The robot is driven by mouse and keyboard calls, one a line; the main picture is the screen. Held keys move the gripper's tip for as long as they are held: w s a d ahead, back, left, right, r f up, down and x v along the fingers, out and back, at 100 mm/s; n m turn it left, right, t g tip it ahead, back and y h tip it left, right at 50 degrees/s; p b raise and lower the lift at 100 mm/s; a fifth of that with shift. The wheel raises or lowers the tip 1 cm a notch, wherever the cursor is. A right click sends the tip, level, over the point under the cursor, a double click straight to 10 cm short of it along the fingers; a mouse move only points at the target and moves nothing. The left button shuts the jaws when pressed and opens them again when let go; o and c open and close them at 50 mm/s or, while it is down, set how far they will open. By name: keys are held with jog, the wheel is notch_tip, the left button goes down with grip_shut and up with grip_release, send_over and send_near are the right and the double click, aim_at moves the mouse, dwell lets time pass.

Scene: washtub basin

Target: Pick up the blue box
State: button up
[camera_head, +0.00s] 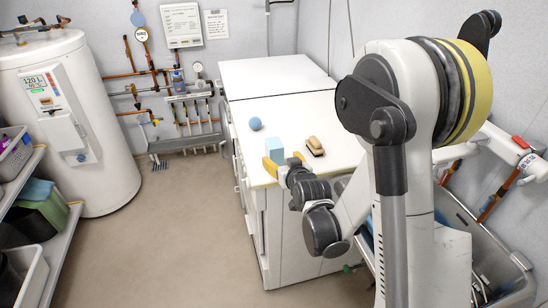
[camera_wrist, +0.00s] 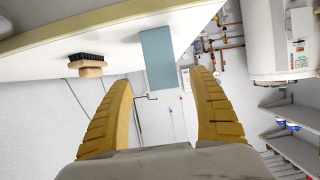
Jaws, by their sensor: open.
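The light blue box (camera_head: 274,149) stands on the white countertop (camera_head: 285,108) near its front-left edge. In the wrist view the blue box (camera_wrist: 158,58) appears just beyond the fingertips, in line with the gap between them. My gripper (camera_head: 284,162) is at the front edge of the counter, next to the box on its near side. Its yellow fingers, also in the wrist view (camera_wrist: 162,80), are spread apart with nothing between them. The head view partly hides the box's lower part behind the fingers.
A wooden brush (camera_head: 315,146) with dark bristles lies right of the box, and also shows in the wrist view (camera_wrist: 86,64).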

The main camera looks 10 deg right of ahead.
aim_at(277, 156)
jog(key=b+x, duration=0.2)
jog(key=x, duration=0.5)
jog(key=shift+w+a+f+b, duration=0.2)
jog(key=shift+w+b, duration=0.05)
jog(key=shift+b, duration=0.15)
jog(key=shift+w, duration=0.35)
jog(key=shift+c, duration=0.6)
jog(key=c, duration=1.3)
